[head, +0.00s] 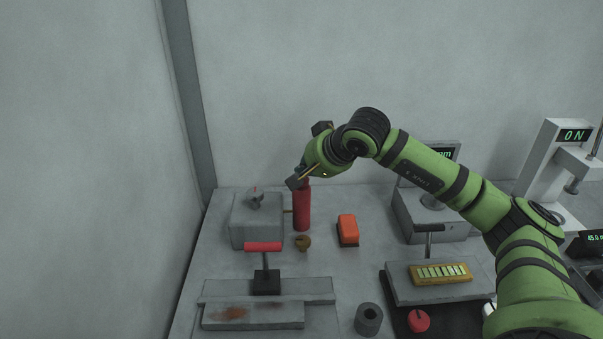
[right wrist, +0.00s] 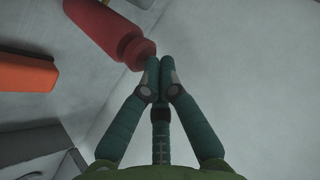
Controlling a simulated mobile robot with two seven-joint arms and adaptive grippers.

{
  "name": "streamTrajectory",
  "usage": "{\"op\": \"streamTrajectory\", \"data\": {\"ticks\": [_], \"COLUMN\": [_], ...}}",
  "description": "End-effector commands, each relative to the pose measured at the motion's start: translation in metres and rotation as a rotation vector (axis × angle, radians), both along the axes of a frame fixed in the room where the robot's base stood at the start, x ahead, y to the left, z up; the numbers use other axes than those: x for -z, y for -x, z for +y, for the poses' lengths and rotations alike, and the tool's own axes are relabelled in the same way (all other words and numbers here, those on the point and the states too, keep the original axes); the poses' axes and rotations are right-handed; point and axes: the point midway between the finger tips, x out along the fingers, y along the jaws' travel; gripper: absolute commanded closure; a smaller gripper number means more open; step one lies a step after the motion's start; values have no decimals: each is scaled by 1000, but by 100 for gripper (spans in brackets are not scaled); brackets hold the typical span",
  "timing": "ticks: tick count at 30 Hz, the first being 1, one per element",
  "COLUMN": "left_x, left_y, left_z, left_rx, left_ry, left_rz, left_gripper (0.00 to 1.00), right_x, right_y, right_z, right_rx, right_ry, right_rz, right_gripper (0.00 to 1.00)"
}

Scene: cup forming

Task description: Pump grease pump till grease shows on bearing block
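The grease pump, a red upright cylinder (head: 302,208), stands at the back left of the bench. It also shows in the right wrist view (right wrist: 103,30), with a narrower neck and a small tip. The bearing block, a grey box (head: 257,234), stands just left of it with a small grey fitting on top. A thin line runs between block and pump. My right gripper (head: 297,183) is at the pump's top. In the right wrist view its fingers (right wrist: 160,65) are together, beside the pump's tip; contact is unclear. No grease is discernible on the block. My left gripper is out of view.
An orange-red block (head: 347,229) and a small brown round piece (head: 303,242) are near the pump. A red-handled press (head: 264,262), a grey ring (head: 369,319) and a plate with a yellow piece (head: 441,273) are nearer. Walls stand behind and left.

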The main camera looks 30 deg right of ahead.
Motion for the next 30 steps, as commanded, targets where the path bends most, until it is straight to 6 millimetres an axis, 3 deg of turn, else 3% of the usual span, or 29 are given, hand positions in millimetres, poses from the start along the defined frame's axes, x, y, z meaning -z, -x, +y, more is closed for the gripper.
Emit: {"op": "streamTrajectory", "data": {"ticks": [17, 30], "left_x": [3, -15], "left_y": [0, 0], "left_z": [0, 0], "left_rx": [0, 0], "left_ry": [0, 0], "left_rz": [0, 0], "left_gripper": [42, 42], "right_x": [8, -18], "right_y": [2, 1], "right_z": [1, 1], "right_rx": [-2, -1], "right_ry": [0, 0], "right_rz": [14, 10], "right_gripper": [100, 100]}}
